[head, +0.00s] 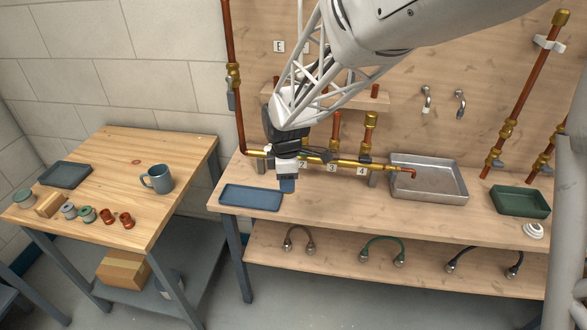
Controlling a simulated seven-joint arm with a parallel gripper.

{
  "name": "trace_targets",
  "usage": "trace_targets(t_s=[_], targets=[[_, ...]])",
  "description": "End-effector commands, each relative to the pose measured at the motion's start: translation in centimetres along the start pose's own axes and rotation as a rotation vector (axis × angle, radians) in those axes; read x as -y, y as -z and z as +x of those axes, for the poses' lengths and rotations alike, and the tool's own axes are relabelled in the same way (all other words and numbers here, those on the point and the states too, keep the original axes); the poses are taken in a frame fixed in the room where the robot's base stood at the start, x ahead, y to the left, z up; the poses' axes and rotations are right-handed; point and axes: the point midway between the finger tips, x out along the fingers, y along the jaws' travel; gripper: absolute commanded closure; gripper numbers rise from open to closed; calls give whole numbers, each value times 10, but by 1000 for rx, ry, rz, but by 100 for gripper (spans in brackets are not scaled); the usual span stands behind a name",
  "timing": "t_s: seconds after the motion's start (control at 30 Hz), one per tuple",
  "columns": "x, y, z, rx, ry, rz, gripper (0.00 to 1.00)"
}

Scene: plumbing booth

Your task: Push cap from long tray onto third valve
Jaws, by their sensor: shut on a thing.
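My gripper (287,184) points down just above the bench, by the right end of the long blue tray (238,197). It is shut on a small piece at its fingertips, taken to be the cap; the fingers hide most of it and its shape is unclear. The long tray's visible floor looks empty. The third valve (335,155) is on the brass and copper pipe line to the right of my gripper, above the label 3, with a bare copper stub rising from it. The label 2 shows right beside my gripper; the first valve is hidden behind it.
The fourth valve (365,158) has a brass fitting on its riser (371,120). A metal basin (430,186) and a green tray (520,201) stand further right. A wooden shelf (345,102) crosses behind the risers. The side table (150,205) holds a mug and small parts.

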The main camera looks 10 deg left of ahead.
Motion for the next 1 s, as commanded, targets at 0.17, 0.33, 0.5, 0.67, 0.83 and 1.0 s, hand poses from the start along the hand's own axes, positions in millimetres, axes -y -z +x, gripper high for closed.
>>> trace_targets(t_s=[0.17,0.33,0.5,0.67,0.83,1.0], targets=[[-45,-24,-36,-1,-4,8,85],[-84,-51,-73,-1,-4,12,85],[-118,-82,-111,-1,-4,17,85],[-145,-112,-146,0,-3,20,85],[-165,-138,-176,0,-3,22,85],[-174,-154,-194,0,-2,23,85]])
